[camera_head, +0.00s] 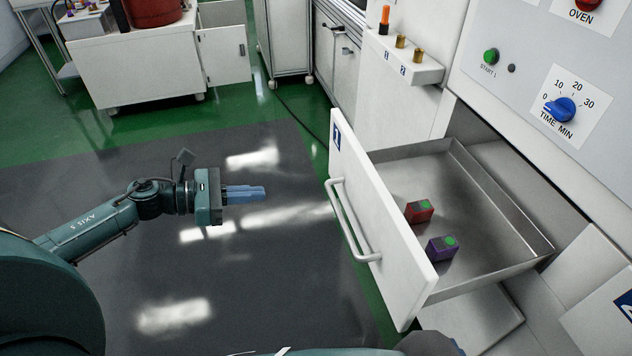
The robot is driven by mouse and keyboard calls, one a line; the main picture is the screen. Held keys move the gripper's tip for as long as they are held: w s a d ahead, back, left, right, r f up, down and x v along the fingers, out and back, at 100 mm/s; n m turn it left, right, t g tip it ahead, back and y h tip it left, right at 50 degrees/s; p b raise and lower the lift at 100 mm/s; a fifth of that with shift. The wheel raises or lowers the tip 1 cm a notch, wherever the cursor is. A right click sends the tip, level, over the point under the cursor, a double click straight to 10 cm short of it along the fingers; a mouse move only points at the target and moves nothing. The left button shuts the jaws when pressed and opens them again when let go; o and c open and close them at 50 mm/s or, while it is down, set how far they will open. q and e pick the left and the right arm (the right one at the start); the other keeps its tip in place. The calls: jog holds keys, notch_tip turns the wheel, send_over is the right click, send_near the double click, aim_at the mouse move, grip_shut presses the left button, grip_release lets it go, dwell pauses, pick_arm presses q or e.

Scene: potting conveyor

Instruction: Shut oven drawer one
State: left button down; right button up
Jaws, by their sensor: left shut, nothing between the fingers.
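Oven drawer one (352,205) is pulled open from the oven, its white front labelled with a blue number plate. A white bar handle (351,222) runs along that front. A red block (419,211) and a purple block (441,249), each with a green spot on top, sit inside the metal tray. My left gripper (263,192) is shut and empty. It hangs over the floor to the left of the drawer front, clearly apart from the handle. My right gripper is not visible.
The oven panel (520,75) has a green start button and a blue time dial. A small shelf (402,60) holds an orange-topped item and brass pieces. A white cabinet (140,70) stands at the back left. The dark floor left of the drawer is clear.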

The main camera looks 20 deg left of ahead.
aim_at(327, 189)
pick_arm(q)
jog(key=p+x, duration=0.2)
jog(key=x, duration=1)
jog(key=shift+d+r, duration=0.1)
jog(key=shift+w+d+p, duration=0.25)
jog(key=shift+d+p, duration=0.05)
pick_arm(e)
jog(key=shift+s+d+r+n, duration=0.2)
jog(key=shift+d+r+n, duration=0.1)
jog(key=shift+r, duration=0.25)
pick_arm(q)
jog(key=shift+d, duration=0.1)
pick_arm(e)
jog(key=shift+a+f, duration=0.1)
